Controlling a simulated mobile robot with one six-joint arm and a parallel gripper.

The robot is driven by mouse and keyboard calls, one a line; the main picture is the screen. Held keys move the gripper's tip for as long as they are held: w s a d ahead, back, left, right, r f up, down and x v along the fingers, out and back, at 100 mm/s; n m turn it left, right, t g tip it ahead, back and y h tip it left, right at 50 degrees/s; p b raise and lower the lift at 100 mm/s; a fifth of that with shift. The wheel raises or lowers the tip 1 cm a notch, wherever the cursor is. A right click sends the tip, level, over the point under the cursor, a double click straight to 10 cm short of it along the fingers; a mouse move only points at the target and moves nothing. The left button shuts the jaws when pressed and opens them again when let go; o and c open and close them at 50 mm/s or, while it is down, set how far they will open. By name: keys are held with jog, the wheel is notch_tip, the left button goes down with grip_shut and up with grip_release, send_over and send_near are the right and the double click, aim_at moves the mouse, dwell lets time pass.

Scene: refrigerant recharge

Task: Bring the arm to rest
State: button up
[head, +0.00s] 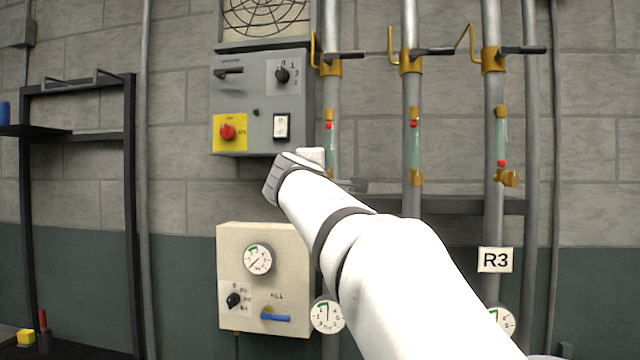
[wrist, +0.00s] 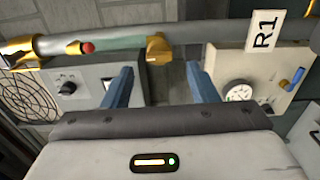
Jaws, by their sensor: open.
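My arm (head: 345,240) reaches up from the lower right in the head view, with its wrist in front of the left pipe, below the grey control box. My gripper (wrist: 160,72) shows in the wrist view with its two blue fingers apart and nothing between them. The pipe labelled R1 (wrist: 200,46) crosses beyond the fingertips, with a brass fitting (wrist: 157,48) beyond the gap. The fingers look clear of the pipe, but the exact distance is hard to tell. In the head view the fingers are mostly hidden behind my wrist.
The grey control box (head: 262,100) has a red knob on yellow. A beige gauge box (head: 262,285) stands below. Vertical pipes (head: 411,110) carry yellow valves (head: 411,60) and sight glasses. A black shelf frame (head: 130,200) stands left.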

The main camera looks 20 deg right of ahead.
dwell(0.4)
jog(key=s+a+f+m+g+y, duration=0.1)
jog(key=s+f+m+g, duration=0.1)
jog(key=f, duration=0.6)
jog(key=s+a+f+m+g+y, duration=0.1)
jog(key=s+f+m+g+y, duration=0.15)
jog(key=f, duration=0.45)
jog(key=s+a+f+m+g+y, duration=0.2)
jog(key=s+a+f, duration=0.2)
jog(key=s+f, duration=0.4)
jog(key=s+a+f+m+g+y, duration=0.2)
jog(key=s+f, duration=0.6)
jog(key=f, duration=0.5)
jog(key=s+a+f+m+g+y, duration=0.2)
jog(key=s+a+f, duration=0.4)
jog(key=f, duration=0.5)
jog(key=shift+s+a+m+g, duration=0.2)
jog(key=shift+s+m+g, duration=0.25)
jog(key=shift+s+g, duration=0.55)
jog(key=shift+y, duration=0.25)
